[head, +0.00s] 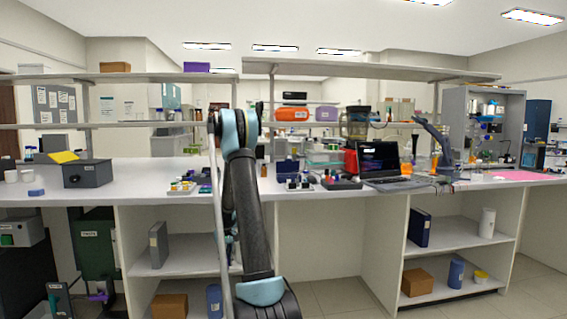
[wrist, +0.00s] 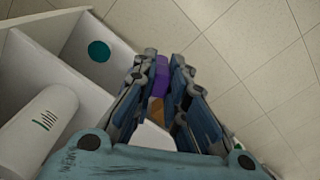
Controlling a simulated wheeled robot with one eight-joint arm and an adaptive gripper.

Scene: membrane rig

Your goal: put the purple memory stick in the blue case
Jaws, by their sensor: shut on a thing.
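In the wrist view my gripper (wrist: 163,64) is shut on the purple memory stick (wrist: 161,76), which shows as a purple block between the two fingers. The fingers hide part of it. The stick is held in the air, with tiled floor and a white shelf unit behind it. In the head view my arm rises in front of the bench, and I cannot make out the gripper or the stick there. A dark blue case (head: 288,171), seemingly open, stands on the bench right of my arm. My gripper is apart from it.
The bench top (head: 330,194) also bears a grey box (head: 87,174), a tray of small bottles (head: 181,188) and a laptop (head: 381,163). Open shelves lie below. A white cylinder (wrist: 40,122) is close to the gripper in the wrist view.

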